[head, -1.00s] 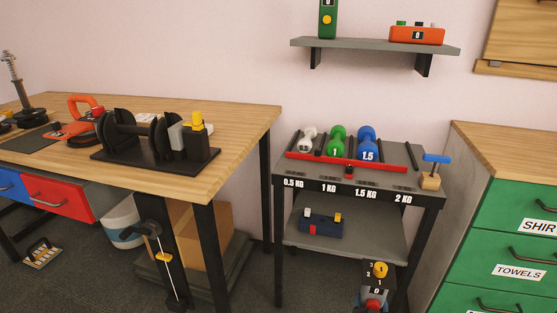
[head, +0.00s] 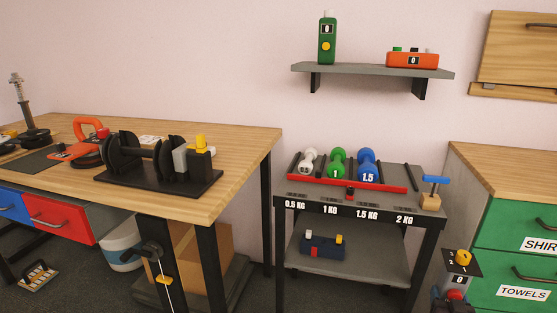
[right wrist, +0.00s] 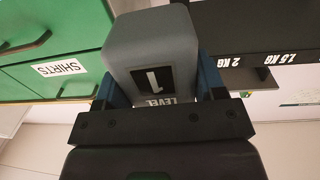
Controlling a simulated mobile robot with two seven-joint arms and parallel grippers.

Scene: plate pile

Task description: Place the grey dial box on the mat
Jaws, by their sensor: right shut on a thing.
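The grey dial box (head: 460,278) shows at the lower right of the head view, in front of the green drawers. It has a yellow dial on a black face and a display reading 0. A dark mat (head: 38,160) lies flat on the wooden workbench at the far left. My left gripper is not in view.
The workbench (head: 245,150) also bears a black dumbbell stand (head: 150,180) and an orange-handled item (head: 90,125). A dumbbell cart (head: 425,205) stands between it and the green drawers (head: 500,220). A wall shelf (head: 370,71) hangs above. The bench's right end is clear.

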